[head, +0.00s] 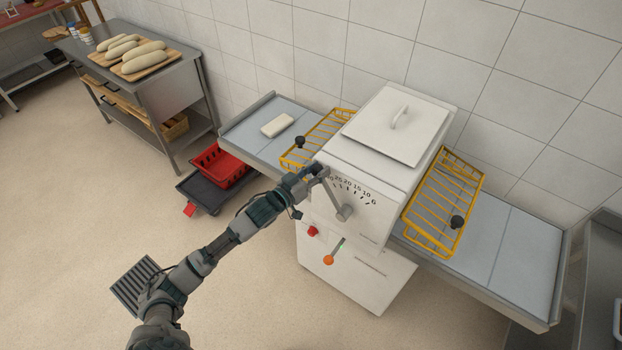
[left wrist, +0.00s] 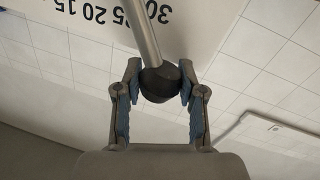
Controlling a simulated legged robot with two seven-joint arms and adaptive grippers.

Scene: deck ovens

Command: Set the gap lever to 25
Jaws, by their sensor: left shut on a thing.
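The gap lever (head: 334,196) is a grey metal rod on the white machine's front. It tilts up and left from its pivot towards the high end of the printed scale (head: 354,187), near 30 and 25; its exact mark is hard to tell. My left gripper (head: 320,172) is at the lever's upper end. In the left wrist view the black knob (left wrist: 160,84) sits between the gripper's two blue-padded fingers (left wrist: 160,90), which are shut on it. The scale figures (left wrist: 95,15) show there beside the rod. My right gripper is out of view.
An orange-knobbed lever (head: 329,259) and a red button (head: 313,231) are lower on the machine. Yellow wire guards (head: 447,205) flank it over side tables. A bench with loaves (head: 148,64) stands at the back left.

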